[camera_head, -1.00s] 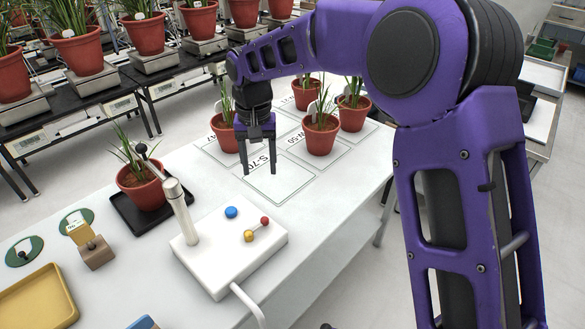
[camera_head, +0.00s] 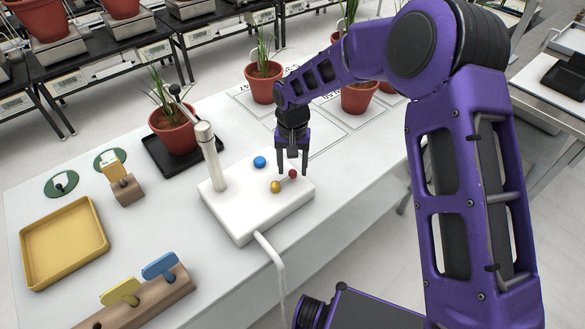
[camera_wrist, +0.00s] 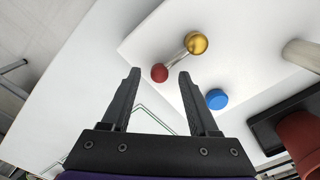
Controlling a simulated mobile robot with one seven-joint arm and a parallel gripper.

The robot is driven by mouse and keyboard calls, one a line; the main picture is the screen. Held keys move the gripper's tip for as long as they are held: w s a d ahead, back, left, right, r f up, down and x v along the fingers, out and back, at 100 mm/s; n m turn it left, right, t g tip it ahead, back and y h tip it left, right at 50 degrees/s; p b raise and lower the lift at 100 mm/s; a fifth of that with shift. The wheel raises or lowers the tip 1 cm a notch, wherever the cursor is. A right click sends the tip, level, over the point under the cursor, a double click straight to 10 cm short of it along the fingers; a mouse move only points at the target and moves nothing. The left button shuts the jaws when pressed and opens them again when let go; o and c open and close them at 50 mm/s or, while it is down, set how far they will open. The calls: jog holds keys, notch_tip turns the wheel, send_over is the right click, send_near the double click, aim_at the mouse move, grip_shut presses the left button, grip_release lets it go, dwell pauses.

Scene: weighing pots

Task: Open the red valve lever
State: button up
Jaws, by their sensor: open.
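The valve lever (camera_head: 284,181) is a short pale bar on top of a white box (camera_head: 240,222). It has a red ball (camera_head: 293,173) at one end and a yellow ball (camera_head: 276,187) at the other. In the wrist view the red ball (camera_wrist: 159,73) shows beyond and between the fingertips, with the yellow ball (camera_wrist: 196,43) farther off. My gripper (camera_head: 292,172) is open and empty, pointing down close to the red end. I cannot tell whether a finger touches it.
A blue button (camera_head: 260,162) and an upright metal post (camera_head: 210,160) stand on the box. A potted plant (camera_head: 174,134) on a black tray is at the left. A yellow tray (camera_head: 62,262) and a wooden block with tags (camera_head: 150,296) lie nearer. The table behind the box is partly clear.

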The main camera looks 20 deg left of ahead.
jog(key=shift+f, duration=0.4)
grip_shut()
jog(key=shift+s, duration=0.1)
dwell(1.1)
